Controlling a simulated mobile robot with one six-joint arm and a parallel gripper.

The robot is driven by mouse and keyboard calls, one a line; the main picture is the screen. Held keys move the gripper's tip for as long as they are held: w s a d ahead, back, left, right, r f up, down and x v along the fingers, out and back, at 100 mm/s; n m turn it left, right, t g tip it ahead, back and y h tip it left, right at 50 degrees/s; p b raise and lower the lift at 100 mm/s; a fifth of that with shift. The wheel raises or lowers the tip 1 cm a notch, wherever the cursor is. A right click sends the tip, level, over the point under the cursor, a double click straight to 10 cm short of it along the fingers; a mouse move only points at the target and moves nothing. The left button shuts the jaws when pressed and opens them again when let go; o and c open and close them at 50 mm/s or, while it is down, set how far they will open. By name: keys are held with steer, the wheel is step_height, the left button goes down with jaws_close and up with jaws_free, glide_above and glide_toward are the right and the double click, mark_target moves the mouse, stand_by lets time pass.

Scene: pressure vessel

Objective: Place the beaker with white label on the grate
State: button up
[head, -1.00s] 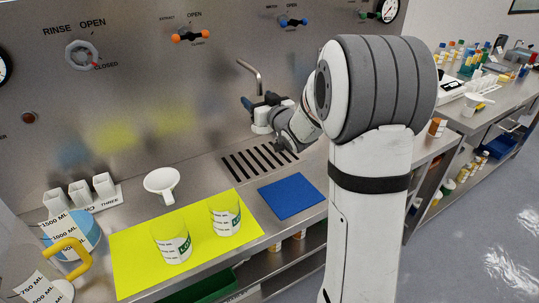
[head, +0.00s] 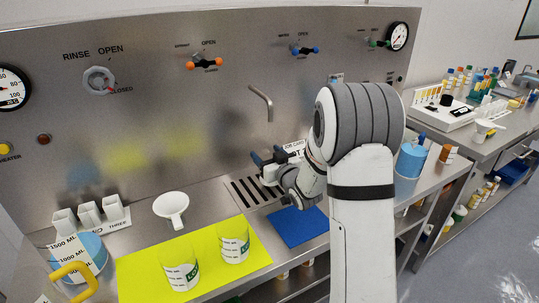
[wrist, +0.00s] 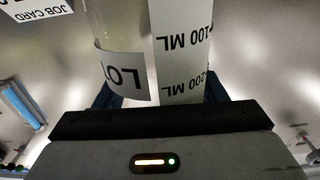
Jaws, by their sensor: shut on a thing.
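In the wrist view, a clear beaker (wrist: 125,30) with a white label reading "LO…", "100 ML" and "200 ML" stands between my fingers. My gripper (wrist: 158,95) is shut on it. In the head view my gripper (head: 268,158) is in front of the back panel, over the right part of the slotted grate (head: 238,194). The held beaker is largely hidden there by my gripper and arm, and I cannot tell whether it touches the grate. The grate's left part is bare.
Two clear beakers (head: 181,276) (head: 234,250) stand on a yellow mat (head: 140,270). A blue mat (head: 295,229) lies in front of the grate. A white funnel (head: 172,207) is to the left. A curved spout (head: 262,100) sticks out behind my gripper.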

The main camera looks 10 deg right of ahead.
steer(key=shift+f+b, duration=0.4)
steer(key=shift+b, duration=0.15)
steer(key=shift+f+b, duration=0.25)
steer(key=shift+b, duration=0.1)
steer(key=o, duration=1.3)
steer(key=shift+s+f, duration=0.1)
steer(key=shift+f, duration=0.05)
steer(key=shift+o, duration=0.2)
